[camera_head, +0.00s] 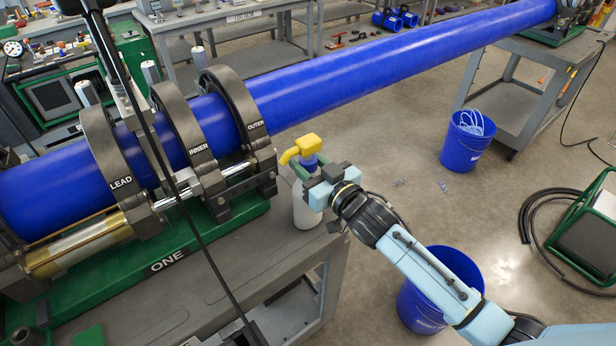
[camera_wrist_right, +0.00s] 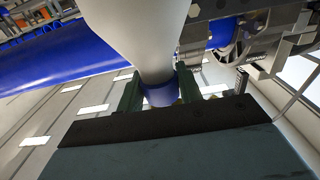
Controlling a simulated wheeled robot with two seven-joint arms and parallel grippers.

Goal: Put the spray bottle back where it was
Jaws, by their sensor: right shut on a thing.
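The spray bottle (camera_head: 306,207) has a white body, a blue collar and a yellow spray head (camera_head: 301,147). It is upright at the right end of the grey cart top (camera_head: 255,290), beside the OUTER clamp. I cannot tell whether its base touches the cart top. My right gripper (camera_head: 309,168) is shut on the bottle's neck, below the yellow head, and hides part of it. In the right wrist view the white bottle body (camera_wrist_right: 138,35) and blue collar (camera_wrist_right: 158,93) show between the green fingers (camera_wrist_right: 160,92). My left gripper is not in view.
The green fusion machine (camera_head: 215,235) with LEAD, INNER and OUTER clamps holds a long blue pipe (camera_head: 390,70) close to the bottle. A blue bucket (camera_head: 425,300) stands on the floor below my right arm. Another bucket (camera_head: 465,145) stands farther back. The front cart top is mostly clear.

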